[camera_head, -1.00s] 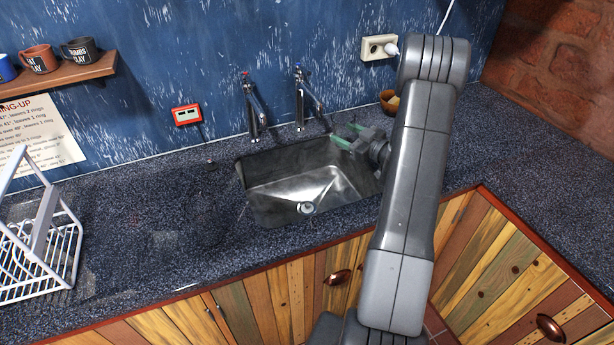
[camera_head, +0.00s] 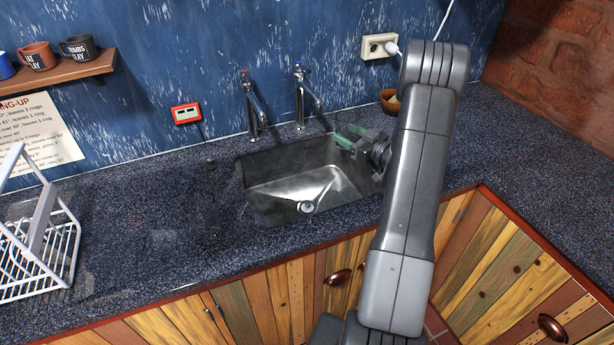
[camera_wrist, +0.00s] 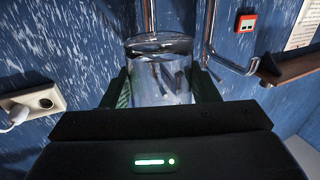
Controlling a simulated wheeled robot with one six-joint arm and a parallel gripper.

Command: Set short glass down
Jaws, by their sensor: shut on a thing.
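The short glass (camera_wrist: 160,62) is clear and shows in the wrist view between the two green-padded fingers of my gripper (camera_wrist: 163,88). The fingers are shut on its sides. In the head view my gripper (camera_head: 352,138) is over the right back part of the sink, by the wall side. The glass cannot be made out there.
The metal sink (camera_head: 270,205) is set in a dark speckled worktop (camera_head: 150,220). Two taps (camera_head: 252,105) stand behind it. A white rack (camera_head: 45,245) is at far left, a brown bowl (camera_head: 389,101) behind my arm.

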